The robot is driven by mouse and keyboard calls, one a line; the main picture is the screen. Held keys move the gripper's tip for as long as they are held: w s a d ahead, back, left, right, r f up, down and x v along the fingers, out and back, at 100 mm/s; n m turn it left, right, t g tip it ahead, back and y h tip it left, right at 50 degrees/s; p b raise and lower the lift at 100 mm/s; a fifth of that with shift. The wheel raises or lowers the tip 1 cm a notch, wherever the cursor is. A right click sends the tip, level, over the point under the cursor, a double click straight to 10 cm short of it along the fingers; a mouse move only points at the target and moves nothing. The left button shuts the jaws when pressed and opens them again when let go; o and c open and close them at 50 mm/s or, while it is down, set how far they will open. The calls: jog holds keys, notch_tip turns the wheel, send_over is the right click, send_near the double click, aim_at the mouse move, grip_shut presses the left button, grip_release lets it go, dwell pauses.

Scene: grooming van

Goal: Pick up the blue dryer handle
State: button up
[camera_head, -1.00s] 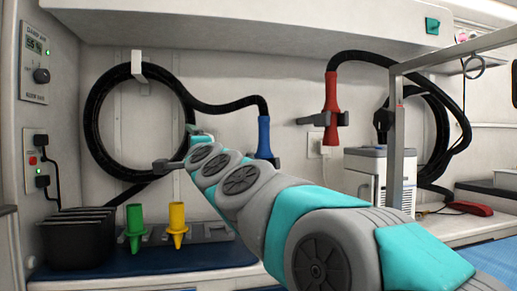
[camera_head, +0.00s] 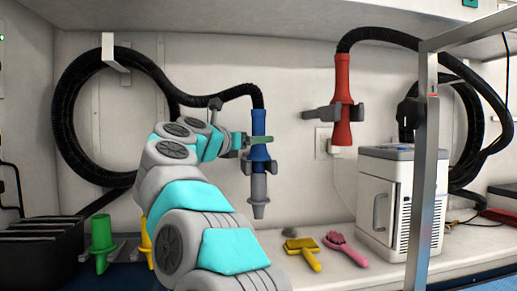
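The blue dryer handle (camera_head: 258,122) hangs upright near the middle of the head view, at the end of a black corrugated hose, with a grey nozzle pointing down. A grey wall clip (camera_head: 248,166) is at its lower part. My gripper (camera_head: 257,141) is at the handle's middle, and a teal-green finger crosses in front of it. Part of the gripper is hidden behind the wrist and handle, so I cannot tell whether it is closed on the handle.
A red dryer handle (camera_head: 341,105) hangs in its own clip to the right. A white cabinet unit (camera_head: 376,205) stands behind a metal post (camera_head: 421,190). A yellow brush (camera_head: 304,250) and a pink brush (camera_head: 345,248) lie on the counter. Green (camera_head: 101,240) and yellow nozzles (camera_head: 146,240) stand left.

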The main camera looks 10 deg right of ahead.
jog(key=p+x, duration=0.2)
jog(key=x, duration=0.3)
jog(key=shift+w+d+r, duration=0.15)
jog(key=shift+w+d, duration=0.1)
jog(key=shift+w, duration=0.05)
jog(key=shift+c, duration=0.2)
grip_shut()
